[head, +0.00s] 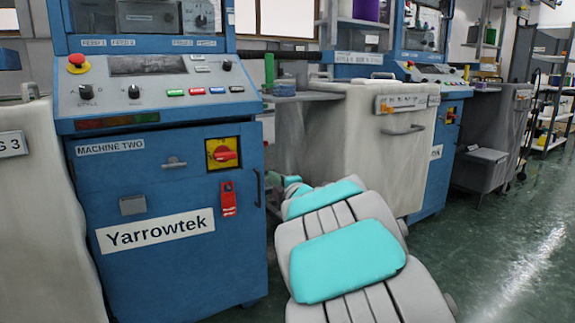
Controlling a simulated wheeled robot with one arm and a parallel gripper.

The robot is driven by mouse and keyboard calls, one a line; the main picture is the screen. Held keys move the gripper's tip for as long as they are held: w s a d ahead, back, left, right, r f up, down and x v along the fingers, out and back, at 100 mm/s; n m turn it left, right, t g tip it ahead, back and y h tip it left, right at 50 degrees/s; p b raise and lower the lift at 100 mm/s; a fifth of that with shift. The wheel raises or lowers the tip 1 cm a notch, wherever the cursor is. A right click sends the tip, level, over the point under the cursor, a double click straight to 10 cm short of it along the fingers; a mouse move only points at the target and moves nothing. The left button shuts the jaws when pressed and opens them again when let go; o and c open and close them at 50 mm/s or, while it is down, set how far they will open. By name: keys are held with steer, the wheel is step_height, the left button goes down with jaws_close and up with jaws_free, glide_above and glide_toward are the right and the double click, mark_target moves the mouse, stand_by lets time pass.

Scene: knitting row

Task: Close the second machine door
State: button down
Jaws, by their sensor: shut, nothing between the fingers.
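The second machine is a blue cabinet labelled "MACHINE TWO" (110,148), on the left in the head view. Its lower front panel (165,270) carries a "Yarrowtek" sign, a latch (174,162) and a dark vertical handle (257,188) at its right edge. This front looks flush with the cabinet, with no clear gap. The upper windowed part (175,44) is cut off by the top of the picture. My grey and turquoise arm reaches from the bottom right toward the machine's right side. My gripper fingers cannot be made out beyond the arm.
A red emergency button (77,62) and a yellow-red switch (223,153) are on the machine. Pale bins stand to its left (40,230) and right (385,160). Another blue machine (440,150) is farther right. Green floor (510,260) is open at the right.

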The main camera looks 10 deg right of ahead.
mark_target(254, 158)
steer(key=x, duration=1.3)
steer(key=shift+w+a, duration=0.1)
steer(key=shift+w, duration=0.3)
steer(key=shift+w+a+r+p, duration=0.1)
steer(key=shift+w+r+p, duration=0.2)
steer(key=shift+w+p, duration=0.4)
steer(key=w+p, duration=0.1)
steer(key=w+y+p, duration=0.1)
steer(key=p, duration=0.1)
steer(key=w+n+p, duration=0.1)
steer(key=p, duration=0.1)
steer(key=shift+w+a, duration=0.35)
steer(key=shift+w, duration=0.05)
steer(key=shift+w+a+y+p, duration=0.1)
steer(key=shift+w+y+p, duration=0.3)
steer(key=shift+p, duration=0.2)
steer(key=shift+r+g+p, duration=0.15)
steer(key=shift+g+p, duration=0.15)
steer(key=shift+p, duration=0.25)
